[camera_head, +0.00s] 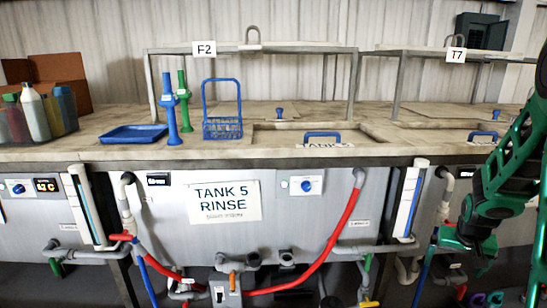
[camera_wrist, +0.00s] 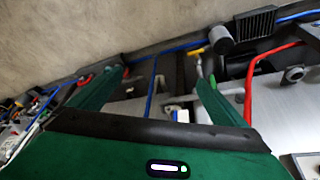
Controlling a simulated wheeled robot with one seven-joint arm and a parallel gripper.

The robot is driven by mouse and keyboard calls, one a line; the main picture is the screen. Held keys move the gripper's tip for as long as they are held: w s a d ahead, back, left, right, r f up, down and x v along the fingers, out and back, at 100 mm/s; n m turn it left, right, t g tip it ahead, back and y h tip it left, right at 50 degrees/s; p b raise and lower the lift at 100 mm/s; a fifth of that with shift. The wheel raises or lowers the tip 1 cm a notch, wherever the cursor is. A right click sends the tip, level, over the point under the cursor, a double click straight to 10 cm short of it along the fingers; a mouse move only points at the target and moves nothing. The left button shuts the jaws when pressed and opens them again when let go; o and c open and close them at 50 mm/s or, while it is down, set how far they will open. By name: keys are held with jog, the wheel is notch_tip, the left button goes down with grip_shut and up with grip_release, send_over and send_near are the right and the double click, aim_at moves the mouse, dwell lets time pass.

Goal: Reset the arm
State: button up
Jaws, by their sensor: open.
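My green arm comes in at the right edge of the head view, in front of the tank bench (camera_head: 290,155). It is bent downward, and its end hangs low beside the pipes at the right. My gripper (camera_wrist: 160,76) shows in the wrist view with its two green fingers spread apart. Nothing is between the fingers. Behind them are pipes, a blue hose (camera_wrist: 152,90) and a red hose (camera_wrist: 252,80). In the head view the fingertips are hard to make out.
A blue tray (camera_head: 134,134), blue and green upright tools, a blue wire basket (camera_head: 222,128) and a caddy of bottles (camera_head: 38,118) stand on the bench. Tank 5's lid has a blue handle (camera_head: 322,134). Pipes and hoses crowd the bench front near my arm.

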jog(key=s+a+r+g+y, duration=0.1)
jog(key=s+a+r, duration=0.3)
jog(key=s, duration=0.5)
jog(key=s+a+r+g+y, duration=0.1)
jog(key=s+a+r, duration=0.3)
jog(key=s, duration=0.6)
jog(key=s+a+r+g, duration=0.1)
jog(key=s+a+r, duration=0.2)
jog(key=s, duration=0.7)
jog(key=shift+a+r+m+g+y, duration=0.3)
jog(key=shift+a+r+m+y, duration=0.1)
jog(key=shift+a, duration=0.1)
